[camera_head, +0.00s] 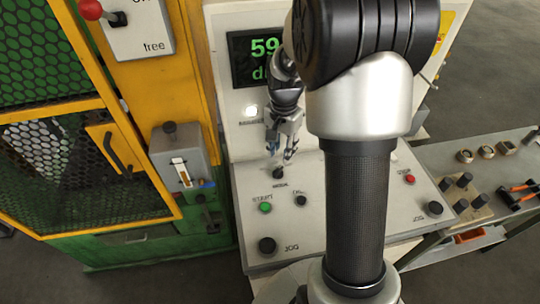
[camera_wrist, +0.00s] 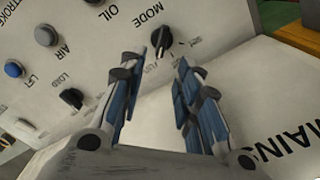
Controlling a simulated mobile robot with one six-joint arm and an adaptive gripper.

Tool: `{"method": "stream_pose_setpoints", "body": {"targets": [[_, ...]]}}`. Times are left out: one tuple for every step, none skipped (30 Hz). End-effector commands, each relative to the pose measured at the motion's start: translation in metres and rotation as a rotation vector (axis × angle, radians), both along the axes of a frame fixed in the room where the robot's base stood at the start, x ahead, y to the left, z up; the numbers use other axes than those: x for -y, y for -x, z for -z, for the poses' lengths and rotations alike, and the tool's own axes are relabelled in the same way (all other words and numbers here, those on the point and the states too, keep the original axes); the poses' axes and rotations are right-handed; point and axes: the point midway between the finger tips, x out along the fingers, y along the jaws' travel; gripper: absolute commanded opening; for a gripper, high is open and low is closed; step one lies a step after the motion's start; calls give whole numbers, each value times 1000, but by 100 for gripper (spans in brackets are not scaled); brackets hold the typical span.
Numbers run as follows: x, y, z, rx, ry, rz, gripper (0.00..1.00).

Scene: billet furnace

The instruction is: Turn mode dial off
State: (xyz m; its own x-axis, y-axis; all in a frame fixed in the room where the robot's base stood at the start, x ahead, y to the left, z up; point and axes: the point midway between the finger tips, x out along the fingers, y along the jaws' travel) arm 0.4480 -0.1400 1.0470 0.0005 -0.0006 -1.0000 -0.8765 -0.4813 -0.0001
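The mode dial (camera_wrist: 161,38) is a round black knob with a pale pointer mark, on a pale panel beside the word MODE, which appears upside down in the wrist view. Small position labels around it are too blurred to read. My gripper (camera_wrist: 161,62) is open, with its blue-padded fingers apart and nothing between the pads. The dial shows just beyond the gap between the fingertips.
In the wrist view, another black knob (camera_wrist: 72,98), grey buttons and a blue button (camera_wrist: 14,69) share the panel. In the head view, a green button (camera_head: 265,207) and red button (camera_head: 410,179) sit on the console. A yellow-green mesh guard (camera_head: 110,150) stands left.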

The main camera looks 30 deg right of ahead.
Motion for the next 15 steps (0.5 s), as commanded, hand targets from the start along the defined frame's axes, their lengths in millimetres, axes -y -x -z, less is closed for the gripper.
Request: {"method": "stream_pose_setpoints", "body": {"targets": [[0,1,10,-3,-1,-1,31],[0,1,15,-3,-2,-1,31],[-1,1,22,-3,-2,-1,31],[-1,1,27,-3,-2,-1,31],[-1,1,32,-4,-1,-2,31],[-1,1,38,-4,-1,-2,31],[-1,1,43,-3,-1,-2,31],[-1,1,47,-3,-1,-2,31],[-1,1,52,-4,-1,-2,31],[-1,1,55,-3,-1,-3,31],[-1,1,58,-2,-1,-3,31],[-1,1,61,-1,0,-3,31],[-1,1,62,-1,0,-3,31],[-1,1,64,-1,0,-3,31],[-1,1,65,-1,0,-3,31]]}}
